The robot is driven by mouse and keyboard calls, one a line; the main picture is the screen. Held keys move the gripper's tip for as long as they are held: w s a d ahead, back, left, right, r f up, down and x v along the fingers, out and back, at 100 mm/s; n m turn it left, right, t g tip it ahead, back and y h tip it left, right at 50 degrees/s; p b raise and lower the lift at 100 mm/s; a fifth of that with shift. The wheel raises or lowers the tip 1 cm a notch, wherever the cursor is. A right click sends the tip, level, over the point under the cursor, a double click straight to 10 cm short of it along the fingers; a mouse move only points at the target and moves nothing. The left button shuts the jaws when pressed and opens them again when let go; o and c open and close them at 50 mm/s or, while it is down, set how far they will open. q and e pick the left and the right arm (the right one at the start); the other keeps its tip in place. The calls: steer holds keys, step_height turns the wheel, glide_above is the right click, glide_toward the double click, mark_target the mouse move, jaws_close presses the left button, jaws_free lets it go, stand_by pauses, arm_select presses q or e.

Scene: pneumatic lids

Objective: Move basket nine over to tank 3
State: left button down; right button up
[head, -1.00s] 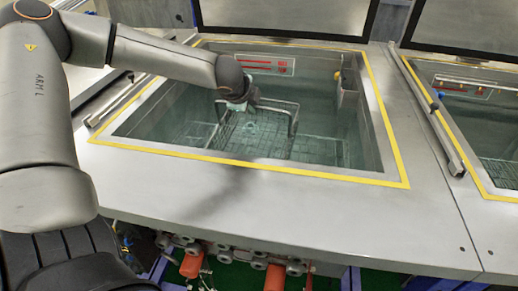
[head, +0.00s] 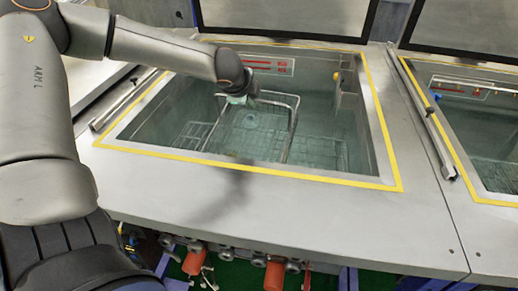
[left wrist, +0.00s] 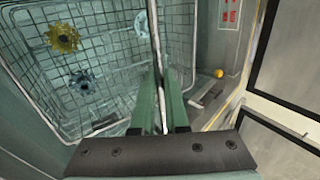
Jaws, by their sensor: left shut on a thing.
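My left gripper (head: 240,99) reaches into the near tank (head: 125,146) from the upper left. It is shut on the handle of a wire basket (head: 292,130). In the left wrist view the green fingers (left wrist: 160,112) close on the thin handle bar, with the basket (left wrist: 100,58) to the left and below. A yellow gear-like part (left wrist: 62,38) and a dark gear-like part (left wrist: 82,80) lie in the basket. No basket or tank number is readable, so I cannot tell which is tank 3. My right gripper is not in view.
A second tank (head: 500,172) stands to the right, past a metal rail (head: 428,118) and a strip of grey deck (head: 410,150). Raised lids (head: 285,18) stand behind both tanks. Red cylinders (head: 194,262) and pipe fittings sit below the front edge.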

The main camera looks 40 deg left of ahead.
arm_select(q)
step_height(320, 180, up, 4)
steer(key=p, duration=0.2)
steer(key=shift+w+f+p, duration=0.1)
steer(key=shift+w+p, duration=0.05)
steer(key=shift+p, duration=0.2)
steer(key=shift+r+p, duration=0.65)
steer(key=shift+r, duration=0.05)
step_height(320, 180, up, 17)
steer(key=p, duration=0.8)
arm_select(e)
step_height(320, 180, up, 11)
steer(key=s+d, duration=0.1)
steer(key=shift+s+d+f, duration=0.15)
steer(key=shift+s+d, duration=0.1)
arm_select(q)
steer(key=shift+f, duration=0.15)
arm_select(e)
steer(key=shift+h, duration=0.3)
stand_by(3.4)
